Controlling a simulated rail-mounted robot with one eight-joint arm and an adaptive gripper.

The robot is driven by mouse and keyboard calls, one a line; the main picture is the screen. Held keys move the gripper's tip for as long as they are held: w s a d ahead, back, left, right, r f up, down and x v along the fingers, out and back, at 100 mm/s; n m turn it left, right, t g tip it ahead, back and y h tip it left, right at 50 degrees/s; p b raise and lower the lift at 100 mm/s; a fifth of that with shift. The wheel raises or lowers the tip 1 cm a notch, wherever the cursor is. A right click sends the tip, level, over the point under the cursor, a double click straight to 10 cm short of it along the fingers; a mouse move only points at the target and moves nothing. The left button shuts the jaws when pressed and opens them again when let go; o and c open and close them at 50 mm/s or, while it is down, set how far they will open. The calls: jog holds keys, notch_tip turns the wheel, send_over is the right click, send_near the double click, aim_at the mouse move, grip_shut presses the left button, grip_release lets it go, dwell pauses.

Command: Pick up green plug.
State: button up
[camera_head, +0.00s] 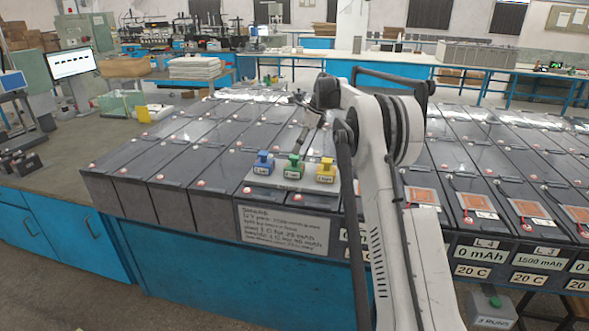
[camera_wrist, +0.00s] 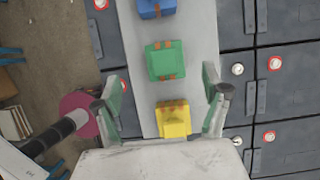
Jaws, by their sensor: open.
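The green plug (camera_head: 293,166) stands on a light tray on top of the dark battery row, between a blue plug (camera_head: 263,163) and a yellow plug (camera_head: 326,171). In the wrist view the green plug (camera_wrist: 165,61) is at the middle of the light tray (camera_wrist: 188,20), beyond the fingertips. The yellow plug (camera_wrist: 173,119) lies between the two fingers in that picture, and the blue plug (camera_wrist: 156,7) is cut by the top edge. My gripper (camera_wrist: 167,95) is open and empty above the tray. Its fingers are not clear in the head view.
Battery cases (camera_head: 160,160) with red and white terminals surround the tray on the blue bench (camera_head: 240,275). A handwritten label board (camera_head: 283,231) hangs at the front edge below the plugs. My arm covers the area right of the yellow plug.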

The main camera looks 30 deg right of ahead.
send_over(291, 165)
jog(key=s, duration=0.2)
jog(key=f, duration=0.4)
jog(key=shift+w+d+f, duration=0.1)
jog(key=shift+d+f, duration=0.25)
jog(key=x, duration=0.2)
jog(key=d+p+x, duration=0.1)
jog(key=x, duration=0.1)
jog(key=shift+w+a+f, duration=0.1)
jog(key=shift+f, duration=0.15)
jog(key=shift+w+a+f+p, duration=0.15)
jog(key=shift+f+p, duration=0.15)
jog(key=shift+f, duration=0.15)
jog(key=c, duration=1.4)
